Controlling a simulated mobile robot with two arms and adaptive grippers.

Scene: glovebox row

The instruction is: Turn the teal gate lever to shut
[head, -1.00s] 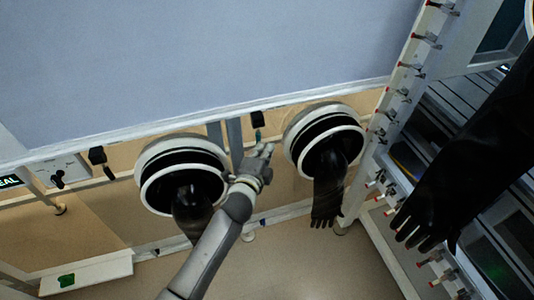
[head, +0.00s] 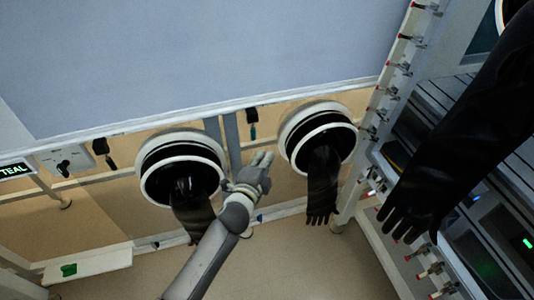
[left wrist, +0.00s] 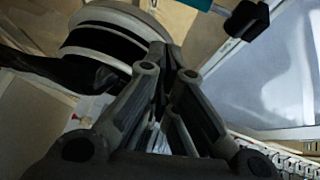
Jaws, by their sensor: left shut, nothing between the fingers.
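The teal gate lever (head: 253,131) hangs below a small black block (head: 252,115) under the blue panel's edge, between the two round glove ports. Its teal handle points down in the head view. In the left wrist view the lever (left wrist: 197,4) shows at the top edge, partly cut off, beside its black block (left wrist: 246,19). My left gripper (head: 265,159) is shut and empty, a little below and right of the lever in the head view, apart from it. In the left wrist view its fingers (left wrist: 172,60) come together at the tips. My right gripper is not in view.
Glove ports (head: 181,165) and (head: 318,137) with hanging black gloves flank my left gripper. A large black glove (head: 460,130) and a rack with red-tipped fittings (head: 388,90) fill the right. The floor below is clear.

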